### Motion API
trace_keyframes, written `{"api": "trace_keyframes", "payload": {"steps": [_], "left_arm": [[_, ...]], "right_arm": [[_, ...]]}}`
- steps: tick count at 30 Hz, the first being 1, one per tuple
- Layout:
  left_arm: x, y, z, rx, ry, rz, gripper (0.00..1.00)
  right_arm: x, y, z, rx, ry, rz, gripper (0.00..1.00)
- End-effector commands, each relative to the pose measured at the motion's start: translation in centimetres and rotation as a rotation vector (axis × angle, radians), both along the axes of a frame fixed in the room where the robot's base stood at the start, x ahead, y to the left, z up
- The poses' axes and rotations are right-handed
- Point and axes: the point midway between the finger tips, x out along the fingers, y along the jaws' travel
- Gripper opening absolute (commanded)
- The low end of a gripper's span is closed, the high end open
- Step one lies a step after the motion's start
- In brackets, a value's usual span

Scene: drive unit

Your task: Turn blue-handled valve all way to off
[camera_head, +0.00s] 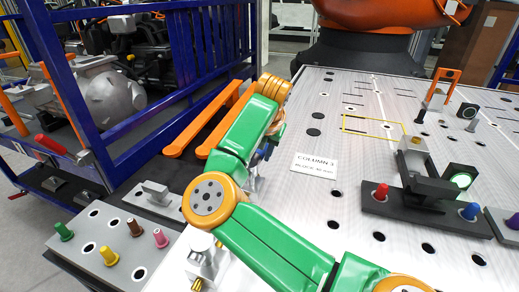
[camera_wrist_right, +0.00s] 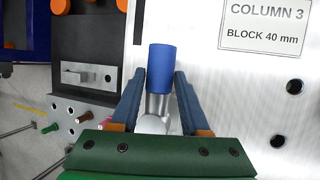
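The blue valve handle (camera_wrist_right: 160,68) shows in the right wrist view as a blue cylinder on a grey metal stem (camera_wrist_right: 158,105). It points toward the top of that view. My right gripper (camera_wrist_right: 160,72) has one finger on each side of the handle, very close to it. I cannot tell whether the fingers press on it. In the head view my green right arm reaches up from the bottom. Its wrist (camera_head: 250,125) covers most of the valve; some blue and grey metal shows beside and below it. My left gripper is not in view.
A plate labelled COLUMN 3 (camera_head: 314,165) lies right of the wrist on the perforated table (camera_head: 350,210). A grey peg block (camera_head: 125,260) with coloured pegs is at left. A black fixture (camera_head: 425,190) with red and blue knobs stands at right. Orange bars (camera_head: 205,120) lie behind the arm.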

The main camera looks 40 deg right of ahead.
Motion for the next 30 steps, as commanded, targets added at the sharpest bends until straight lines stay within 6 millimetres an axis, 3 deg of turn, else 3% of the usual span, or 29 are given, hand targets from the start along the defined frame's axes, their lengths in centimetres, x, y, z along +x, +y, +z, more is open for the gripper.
{"api": "trace_keyframes", "payload": {"steps": [1,4,5,30], "left_arm": [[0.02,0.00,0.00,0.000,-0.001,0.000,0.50],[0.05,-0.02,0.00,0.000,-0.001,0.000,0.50],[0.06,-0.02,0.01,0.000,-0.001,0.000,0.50],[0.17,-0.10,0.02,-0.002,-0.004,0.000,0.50]], "right_arm": [[0.00,-0.01,0.01,0.000,0.000,0.000,0.29],[-0.01,-0.01,0.02,0.000,0.000,0.000,0.02],[-0.01,-0.01,0.02,0.000,0.000,0.000,0.00],[-0.01,-0.05,0.06,-0.002,-0.001,0.000,0.00]]}}
